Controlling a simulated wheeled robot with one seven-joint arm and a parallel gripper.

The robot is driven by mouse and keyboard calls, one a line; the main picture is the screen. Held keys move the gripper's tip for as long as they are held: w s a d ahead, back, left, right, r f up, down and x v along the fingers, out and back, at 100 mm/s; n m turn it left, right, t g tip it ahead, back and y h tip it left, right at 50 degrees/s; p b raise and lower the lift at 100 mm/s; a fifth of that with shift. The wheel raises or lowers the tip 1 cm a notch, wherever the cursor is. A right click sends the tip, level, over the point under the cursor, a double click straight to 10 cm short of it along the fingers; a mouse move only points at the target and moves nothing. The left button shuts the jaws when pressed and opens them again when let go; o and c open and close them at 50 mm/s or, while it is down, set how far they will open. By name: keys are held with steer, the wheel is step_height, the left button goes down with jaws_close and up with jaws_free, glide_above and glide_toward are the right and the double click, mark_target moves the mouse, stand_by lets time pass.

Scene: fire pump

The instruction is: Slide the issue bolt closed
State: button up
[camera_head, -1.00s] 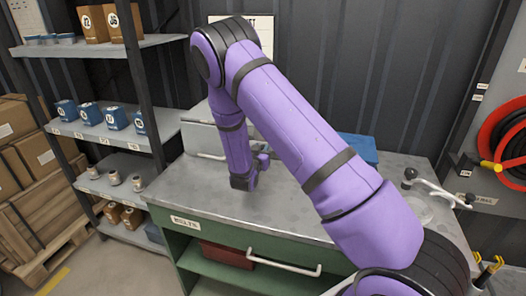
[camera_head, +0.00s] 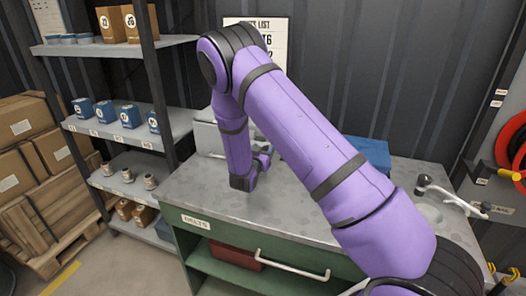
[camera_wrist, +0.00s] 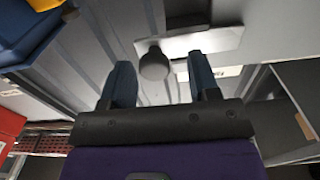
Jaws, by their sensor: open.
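My gripper (camera_wrist: 160,72) is open in the wrist view, its two dark blue fingers spread apart. A round dark grey knob (camera_wrist: 153,65) shows between the fingertips, beside a pale flat metal plate (camera_wrist: 200,41); it looks like the issue bolt's knob. I cannot tell whether the fingers touch it or how far the bolt is slid. In the head view my arm reaches down over the grey counter (camera_head: 300,195) beside a pale grey box (camera_head: 205,133). My arm hides the fingers and the bolt there.
A blue box (camera_head: 368,152) stands at the back of the counter. A metal handle fitting (camera_head: 450,197) is on the right, near a red hose reel (camera_head: 512,150). Shelves with small boxes (camera_head: 130,116) stand at the left. The counter front is clear.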

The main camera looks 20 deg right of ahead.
steer(key=v, duration=1)
steer(key=shift+a, duration=0.15)
steer(key=shift+r, duration=0.1)
step_height(320, 180, up, 18)
steer(key=s+a+n+g+y, duration=0.1)
steer(key=a+n+y, duration=0.15)
steer(key=y, duration=0.75)
steer(key=s+a+r+n+g+y, duration=0.1)
steer(key=s+r+n+g+y, duration=0.2)
steer(key=s+r, duration=0.75)
steer(key=s+d+r+n+g, duration=0.1)
steer(key=s+d, duration=0.1)
steer(key=s, duration=1)
steer(key=s+d+r+n+g, duration=0.1)
steer(key=s+d+n+g, duration=0.1)
steer(key=s, duration=1.1)
steer(key=shift+s+d+r+g, duration=0.3)
steer(key=shift+d+r, duration=0.05)
steer(key=shift+d, duration=0.05)
